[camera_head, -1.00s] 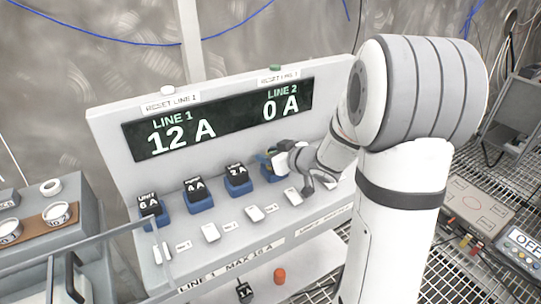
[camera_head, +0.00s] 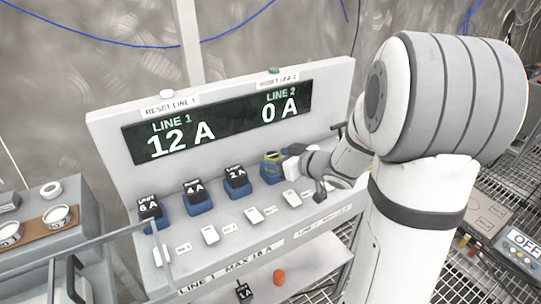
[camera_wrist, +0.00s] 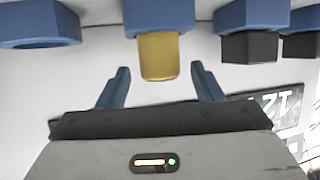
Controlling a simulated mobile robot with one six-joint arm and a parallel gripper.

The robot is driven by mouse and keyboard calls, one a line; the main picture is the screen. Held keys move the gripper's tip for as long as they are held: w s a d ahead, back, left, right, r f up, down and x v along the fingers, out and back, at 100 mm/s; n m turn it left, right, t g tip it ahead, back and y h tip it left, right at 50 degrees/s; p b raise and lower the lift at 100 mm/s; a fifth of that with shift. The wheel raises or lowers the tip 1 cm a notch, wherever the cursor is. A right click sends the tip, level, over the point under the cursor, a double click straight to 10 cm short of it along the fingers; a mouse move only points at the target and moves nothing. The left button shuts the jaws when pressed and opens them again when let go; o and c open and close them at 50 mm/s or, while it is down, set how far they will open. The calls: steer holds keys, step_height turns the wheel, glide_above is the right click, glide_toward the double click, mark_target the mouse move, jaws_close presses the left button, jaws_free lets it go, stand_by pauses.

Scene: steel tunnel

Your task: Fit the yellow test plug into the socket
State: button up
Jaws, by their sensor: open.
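The yellow test plug (camera_wrist: 158,57) sits in a blue socket (camera_wrist: 158,14) at the top middle of the wrist view. In the head view its yellow (camera_head: 268,158) shows only as a small patch at the fourth blue socket (camera_head: 271,173) from the left, partly behind my gripper. How deep it sits I cannot tell. My gripper (camera_wrist: 160,78) is open, with one blue finger on each side of the plug and a visible gap to both. In the head view my gripper (camera_head: 286,160) is just right of that socket.
Black plugs fill the sockets to the left, marked 6 A (camera_head: 149,206), 4 A (camera_head: 195,188) and 2 A (camera_head: 236,176). Another blue socket (camera_wrist: 38,22) looks empty. The display (camera_head: 220,122) reads 12 A and 0 A. A 1 A plug (camera_head: 244,292) and a red-orange cylinder (camera_head: 279,277) are below.

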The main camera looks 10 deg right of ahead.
steer(key=s+d+r+m+g+h+p, duration=0.1)
steer(key=s+d+r+m+h, duration=0.15)
steer(key=s+d+h, duration=0.2)
steer(key=s+d+r+m+g+h, duration=0.1)
steer(key=s+d+r+m+h, duration=0.15)
steer(key=s+d+h, duration=0.2)
steer(key=s+a+f+g+y, duration=0.1)
steer(key=s+a+g, duration=0.2)
steer(key=s+a, duration=0.2)
steer(key=s+a+f+m+g+y, duration=0.1)
steer(key=s+a+g, duration=0.3)
steer(key=s, duration=0.6)
steer(key=shift+s+a+f, duration=0.15)
steer(key=shift+s+a, duration=0.25)
steer(key=shift+a, duration=0.3)
steer(key=w+p+v, duration=0.1)
steer(key=p+v, duration=0.5)
steer(key=shift+d, duration=0.1)
steer(key=shift+c, duration=0.4)
